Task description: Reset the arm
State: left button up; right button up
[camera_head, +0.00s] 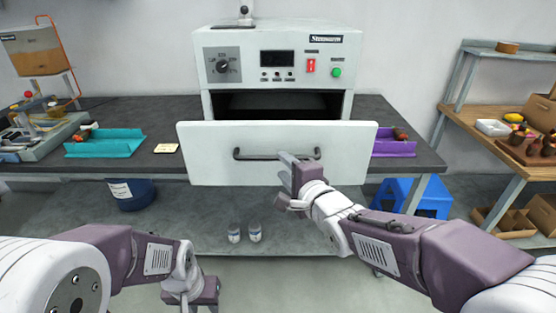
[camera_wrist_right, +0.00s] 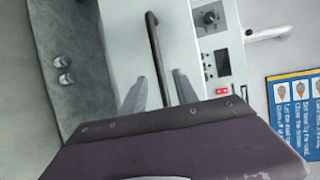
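My right gripper (camera_head: 281,180) is in front of the white oven door (camera_head: 215,150), by the right part of its dark bar handle (camera_head: 250,155). In the right wrist view the two grey fingers (camera_wrist_right: 160,92) are apart, with the handle (camera_wrist_right: 154,45) running between them; I cannot tell whether they touch it. My left gripper (camera_head: 195,293) hangs low at the bottom left, away from the table, and its fingers are not clear. The door stands out from the oven body (camera_head: 212,75), with the dark chamber showing behind its top edge.
A teal tray (camera_head: 105,146) lies left on the dark table (camera_head: 165,115), a purple tray (camera_head: 395,150) right. Two small jars (camera_head: 244,233) stand on the lower shelf. A wooden shelf (camera_head: 475,120) is at right.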

jog(key=shift+v, duration=1.2)
jog(key=shift+d, duration=0.1)
jog(key=s+d+f+g+h, duration=0.3)
jog(key=d+f+g+h, duration=0.25)
jog(key=d+f, duration=0.95)
jog(key=s+f+n+g, duration=0.8)
jog(key=s+f+n, duration=0.4)
jog(key=s, duration=0.4)
notch_tip(320, 180, up, 17)
jog(key=n+p, duration=0.2)
jog(key=p, duration=1.4)
jog(key=shift+w+a+f, duration=0.15)
jog(key=shift+w, duration=0.1)
